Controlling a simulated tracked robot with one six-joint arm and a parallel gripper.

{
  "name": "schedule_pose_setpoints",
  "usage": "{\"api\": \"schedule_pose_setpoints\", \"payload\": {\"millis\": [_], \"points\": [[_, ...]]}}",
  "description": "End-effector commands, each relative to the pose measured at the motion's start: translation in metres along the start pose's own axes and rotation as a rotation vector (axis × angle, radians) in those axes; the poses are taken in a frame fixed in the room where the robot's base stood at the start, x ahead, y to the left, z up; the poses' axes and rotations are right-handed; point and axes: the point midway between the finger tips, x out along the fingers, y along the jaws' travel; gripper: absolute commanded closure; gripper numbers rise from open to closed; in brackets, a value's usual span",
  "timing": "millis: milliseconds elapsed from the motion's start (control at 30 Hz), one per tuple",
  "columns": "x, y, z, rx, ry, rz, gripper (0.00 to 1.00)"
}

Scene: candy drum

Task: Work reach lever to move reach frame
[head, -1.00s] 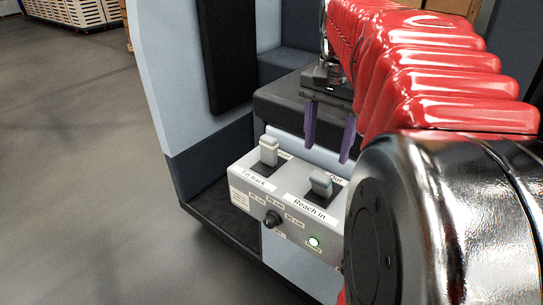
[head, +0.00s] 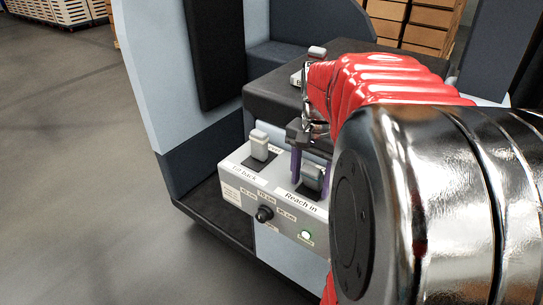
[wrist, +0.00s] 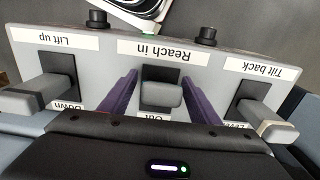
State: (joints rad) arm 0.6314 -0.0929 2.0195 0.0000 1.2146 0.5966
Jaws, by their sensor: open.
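The reach lever (head: 312,177) is a grey knob in a dark slot on the light grey control panel (head: 232,182), above the "Reach in" label. In the wrist view the reach lever (wrist: 161,95) stands between the two purple fingers of my gripper (wrist: 147,92), with a gap on each side. My gripper (head: 311,172) is open around the lever, and my arm hides part of it in the head view. The tilt lever (head: 259,145) stands to its left, over the "Tilt back" label. The reach frame itself cannot be made out.
The lift lever (wrist: 35,92) and the tilt lever (wrist: 267,122) flank the gripper closely in the wrist view. A black knob (head: 264,213) and a lit green button (head: 306,235) sit on the panel's front. Open grey floor (head: 80,180) lies to the left.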

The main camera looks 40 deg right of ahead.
Motion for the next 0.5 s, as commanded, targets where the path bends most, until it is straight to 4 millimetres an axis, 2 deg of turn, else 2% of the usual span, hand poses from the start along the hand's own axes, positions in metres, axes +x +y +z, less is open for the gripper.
{"api": "schedule_pose_setpoints", "payload": {"millis": [333,500], "points": [[0.0044,0.0004,0.0002,0.0,-0.001,0.0,0.44],[0.0042,0.0004,0.0001,0.001,0.0,0.0,0.55]]}}
